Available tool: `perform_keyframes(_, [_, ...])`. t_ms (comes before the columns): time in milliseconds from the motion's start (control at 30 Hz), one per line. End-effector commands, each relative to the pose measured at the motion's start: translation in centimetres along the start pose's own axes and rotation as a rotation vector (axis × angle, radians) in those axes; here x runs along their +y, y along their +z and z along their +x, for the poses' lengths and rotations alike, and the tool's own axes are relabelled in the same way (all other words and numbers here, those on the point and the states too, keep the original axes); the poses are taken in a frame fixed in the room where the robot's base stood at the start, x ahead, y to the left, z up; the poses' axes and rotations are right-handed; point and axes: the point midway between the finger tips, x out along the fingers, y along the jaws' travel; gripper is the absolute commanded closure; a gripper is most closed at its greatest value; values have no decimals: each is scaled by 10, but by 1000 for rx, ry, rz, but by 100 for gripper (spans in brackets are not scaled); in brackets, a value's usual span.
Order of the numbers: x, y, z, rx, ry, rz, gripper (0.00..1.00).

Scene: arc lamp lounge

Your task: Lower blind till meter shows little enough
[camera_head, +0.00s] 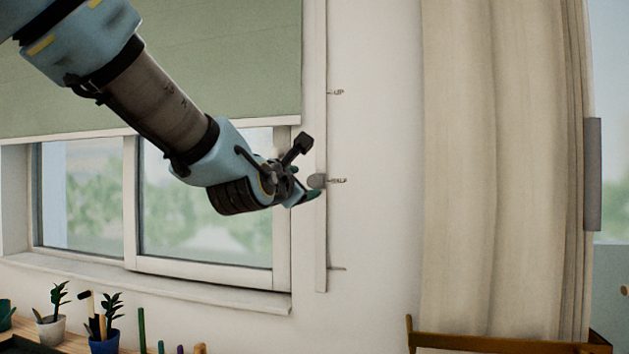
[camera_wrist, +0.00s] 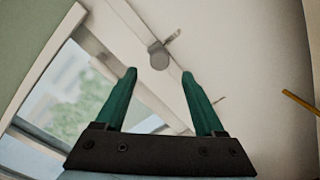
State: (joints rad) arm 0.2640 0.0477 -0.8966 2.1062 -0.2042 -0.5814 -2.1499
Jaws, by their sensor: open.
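A green roller blind (camera_head: 200,70) covers the upper part of the window, its pale bottom bar above the sill. A pale vertical rail (camera_head: 321,235) stands on the wall right of the window. A round grey knob (camera_head: 317,181) sits on it, level with the middle of several small marks or hooks. My gripper (camera_head: 302,182) is open beside the knob. In the wrist view, the knob (camera_wrist: 159,58) lies just beyond the gap between my green fingertips (camera_wrist: 158,74), with nothing held. I cannot make out a meter in either view.
A cream curtain (camera_head: 490,170) hangs at the right, with a grey panel (camera_head: 592,174) past it. A wooden furniture edge (camera_head: 500,342) is below. Potted plants (camera_head: 104,338) and upright tools stand under the window sill (camera_head: 150,285).

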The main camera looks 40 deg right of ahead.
Motion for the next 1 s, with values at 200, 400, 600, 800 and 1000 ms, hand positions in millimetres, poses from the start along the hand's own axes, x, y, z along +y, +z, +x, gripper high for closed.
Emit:
perform_keyframes(200, [0, 1, 32, 1, -4, -5, 29])
perform_keyframes(400, [0, 1, 60, 2, -3, -2, 29])
perform_keyframes(600, [1, 0, 79, 2, -2, -1, 29])
perform_keyframes(800, [0, -1, 85, 3, -1, 2, 29])
perform_keyframes(1000, [0, -1, 85, 3, 0, 3, 29])
